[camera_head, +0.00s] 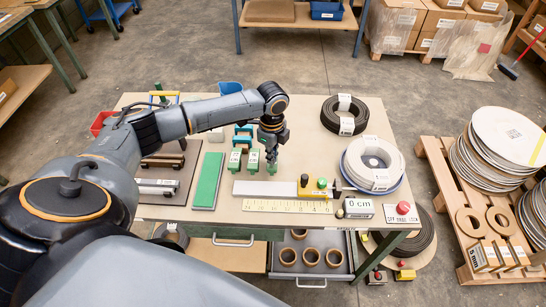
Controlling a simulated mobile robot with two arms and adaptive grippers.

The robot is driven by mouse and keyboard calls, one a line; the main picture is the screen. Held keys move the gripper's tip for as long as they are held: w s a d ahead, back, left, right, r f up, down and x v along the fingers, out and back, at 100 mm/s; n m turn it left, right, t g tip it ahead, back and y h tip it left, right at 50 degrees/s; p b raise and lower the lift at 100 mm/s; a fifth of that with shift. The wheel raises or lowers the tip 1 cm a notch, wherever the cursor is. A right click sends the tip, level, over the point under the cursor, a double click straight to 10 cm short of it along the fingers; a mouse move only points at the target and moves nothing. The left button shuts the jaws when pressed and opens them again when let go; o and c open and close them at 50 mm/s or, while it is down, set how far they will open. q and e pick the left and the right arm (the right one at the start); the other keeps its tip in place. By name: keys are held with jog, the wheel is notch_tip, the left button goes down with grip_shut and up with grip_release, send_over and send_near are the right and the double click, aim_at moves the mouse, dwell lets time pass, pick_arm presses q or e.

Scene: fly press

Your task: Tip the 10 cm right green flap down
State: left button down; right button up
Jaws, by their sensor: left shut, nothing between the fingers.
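My left arm reaches across the worktable (320,132) from the left. My left gripper (271,165) points down and is shut, with nothing seen between its fingers. Two small green flaps stand side by side with white labels too small to read. The right green flap (253,161) is just left of my fingertips; I cannot tell whether they touch. The left green flap (235,159) stands beside it. Blue-green parts show behind both, partly hidden by my arm. My right gripper is not in view.
A yellow ruler strip (285,206) lies in front, with a "0 cm" sign (358,207) and red button (403,207) to its right. A green board (207,180) lies left. An open drawer (312,244) holds rings.

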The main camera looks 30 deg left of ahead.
pick_arm(q)
jog(key=shift+f, duration=0.35)
jog(key=shift+f+b, duration=0.5)
jog(key=shift+f, duration=0.35)
dwell(0.3)
jog(key=shift+r, duration=0.1)
notch_tip(320, 180, up, 7)
jog(key=p, duration=0.7)
jog(key=shift+p, duration=0.4)
jog(key=shift+d, duration=0.1)
